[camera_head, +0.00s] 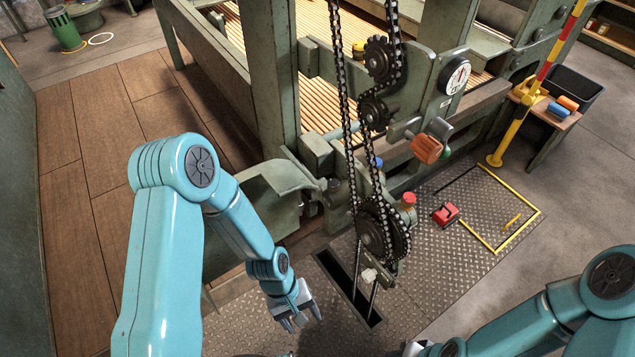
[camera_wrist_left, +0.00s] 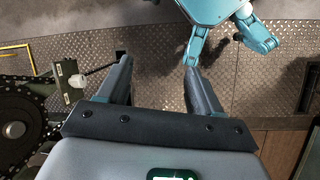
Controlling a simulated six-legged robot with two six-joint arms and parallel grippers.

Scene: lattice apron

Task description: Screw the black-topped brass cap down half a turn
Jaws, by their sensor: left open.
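A small brass-coloured piece with a dark top (camera_head: 358,49) shows behind the chain near the upper sprockets. It may be the black-topped brass cap, but it is too small to be sure. My left gripper (camera_head: 303,320) is low over the tread plate, left of the floor slot and well apart from that piece. In the left wrist view my left gripper (camera_wrist_left: 158,72) has its two fingers spread, with nothing between them. My right arm comes in at the lower right, and its gripper end (camera_head: 416,348) is mostly cut off by the bottom edge.
A red-topped fitting (camera_head: 408,201), an orange-brown handle (camera_head: 426,148) and a dial (camera_head: 454,77) sit nearby. A red block (camera_head: 446,214) lies on the tread plate. A yellow post (camera_head: 520,110) stands right.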

